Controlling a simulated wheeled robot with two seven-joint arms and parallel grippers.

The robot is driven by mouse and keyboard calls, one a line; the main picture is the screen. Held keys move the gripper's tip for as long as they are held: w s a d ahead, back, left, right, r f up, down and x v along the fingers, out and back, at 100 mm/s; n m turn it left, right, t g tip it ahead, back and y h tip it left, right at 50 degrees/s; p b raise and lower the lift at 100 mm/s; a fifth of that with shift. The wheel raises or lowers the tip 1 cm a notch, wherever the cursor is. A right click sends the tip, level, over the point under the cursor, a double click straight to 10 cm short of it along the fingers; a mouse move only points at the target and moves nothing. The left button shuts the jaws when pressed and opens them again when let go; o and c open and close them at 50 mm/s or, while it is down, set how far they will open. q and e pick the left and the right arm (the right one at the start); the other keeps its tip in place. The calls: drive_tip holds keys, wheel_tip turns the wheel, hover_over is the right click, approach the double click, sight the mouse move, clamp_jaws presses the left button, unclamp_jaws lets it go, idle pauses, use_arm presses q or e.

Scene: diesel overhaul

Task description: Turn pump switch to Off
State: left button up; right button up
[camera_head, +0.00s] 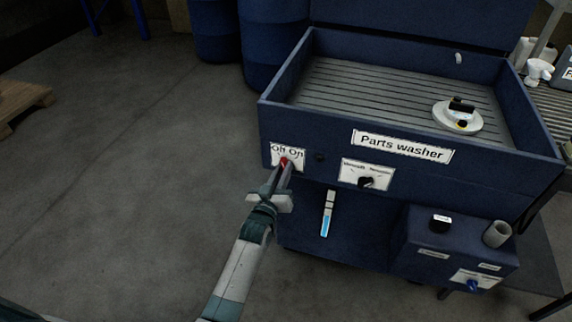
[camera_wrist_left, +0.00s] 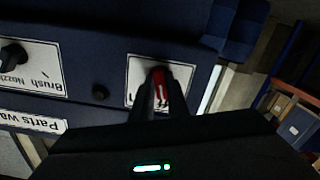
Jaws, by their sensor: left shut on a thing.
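The pump switch (camera_head: 284,161) is a small red lever under the "Off On" label (camera_head: 289,150) on the front left of the blue parts washer (camera_head: 320,135). In the left wrist view the red switch (camera_wrist_left: 158,76) shows between my fingertips, on a white plate. My left gripper (camera_head: 283,168) is shut on the switch. The fingers hide part of the lever and label, so I cannot tell clearly which way it points. My right gripper is in neither view.
A black selector knob (camera_head: 366,183) and a small black button (camera_head: 320,157) sit right of the switch. A white round part (camera_head: 458,116) lies in the washer basin. Blue drums (camera_head: 268,45) stand behind. The floor at left is clear up to a pallet (camera_head: 20,100).

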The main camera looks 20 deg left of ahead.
use_arm(q)
drive_tip(key=n, duration=0.5)
drive_tip(key=shift+a+f+p, duration=0.1)
drive_tip(key=shift+f+p, duration=0.05)
drive_tip(key=shift+p, duration=0.15)
drive_tip(key=o, duration=1.5)
drive_tip(key=s+p, duration=0.3)
drive_tip(key=s, duration=0.4)
drive_tip(key=shift+a+p, duration=0.1)
drive_tip(key=shift+p, duration=0.2)
